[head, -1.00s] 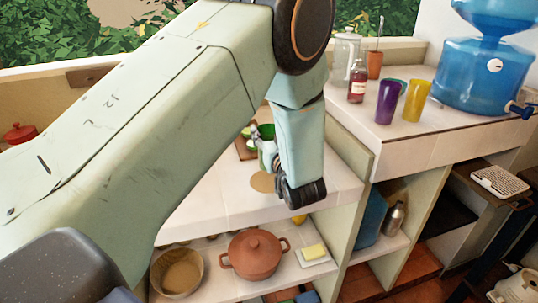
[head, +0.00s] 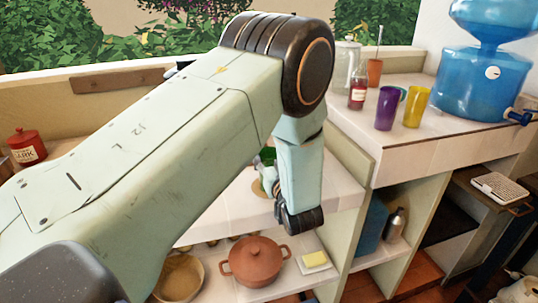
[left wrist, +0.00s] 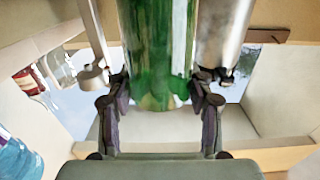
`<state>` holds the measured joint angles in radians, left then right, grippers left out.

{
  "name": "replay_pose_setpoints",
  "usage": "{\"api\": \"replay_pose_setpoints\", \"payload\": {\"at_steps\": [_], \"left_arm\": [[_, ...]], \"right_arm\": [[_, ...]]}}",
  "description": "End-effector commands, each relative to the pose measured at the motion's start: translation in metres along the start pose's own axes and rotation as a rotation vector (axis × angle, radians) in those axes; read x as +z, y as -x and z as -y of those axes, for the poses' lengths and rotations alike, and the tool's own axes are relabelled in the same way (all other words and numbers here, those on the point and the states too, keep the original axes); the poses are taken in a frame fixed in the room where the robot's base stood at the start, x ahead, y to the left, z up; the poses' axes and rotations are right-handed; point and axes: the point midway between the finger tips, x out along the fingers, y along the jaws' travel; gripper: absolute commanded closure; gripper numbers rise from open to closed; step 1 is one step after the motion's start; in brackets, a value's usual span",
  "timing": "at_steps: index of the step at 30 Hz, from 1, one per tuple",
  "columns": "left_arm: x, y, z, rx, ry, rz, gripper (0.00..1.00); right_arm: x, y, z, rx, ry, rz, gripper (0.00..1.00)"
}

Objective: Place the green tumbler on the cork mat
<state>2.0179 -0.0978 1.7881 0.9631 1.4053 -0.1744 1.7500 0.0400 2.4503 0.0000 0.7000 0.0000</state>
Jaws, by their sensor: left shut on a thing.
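The green tumbler (left wrist: 158,50) fills the middle of the left wrist view, upright between the fingers of my left gripper (left wrist: 160,103), which is shut on it. In the head view only a bit of green (head: 267,156) shows beside my forearm, at the far side of the lower counter. The cork mat (head: 258,188) is a small tan patch on that counter, partly hidden by my arm. The tumbler is close to the mat, but I cannot tell whether its base touches it. My right gripper is in neither view.
A purple tumbler (head: 387,108), a yellow tumbler (head: 416,106), a red bottle (head: 358,88) and a blue water dispenser (head: 482,70) stand on the higher counter. A clay pot (head: 257,262) and a butter dish (head: 314,261) are on the shelf below. The lower counter's front is clear.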

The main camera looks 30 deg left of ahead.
Motion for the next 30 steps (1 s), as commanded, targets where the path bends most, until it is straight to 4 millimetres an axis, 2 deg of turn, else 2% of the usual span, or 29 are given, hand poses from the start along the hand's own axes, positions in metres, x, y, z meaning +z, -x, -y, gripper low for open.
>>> {"api": "replay_pose_setpoints", "payload": {"at_steps": [1, 9, 30], "left_arm": [[0.0011, 0.0, -0.0002, 0.0, 0.0, 0.0, 0.46], [0.0003, 0.0, -0.0003, 0.001, 0.0, -0.001, 0.25], [-0.0049, 0.0001, -0.0004, 0.001, 0.0, -0.001, 0.25]], "right_arm": [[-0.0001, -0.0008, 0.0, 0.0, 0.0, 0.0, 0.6], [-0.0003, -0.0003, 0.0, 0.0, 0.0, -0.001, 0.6], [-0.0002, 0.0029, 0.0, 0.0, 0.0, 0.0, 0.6]]}}
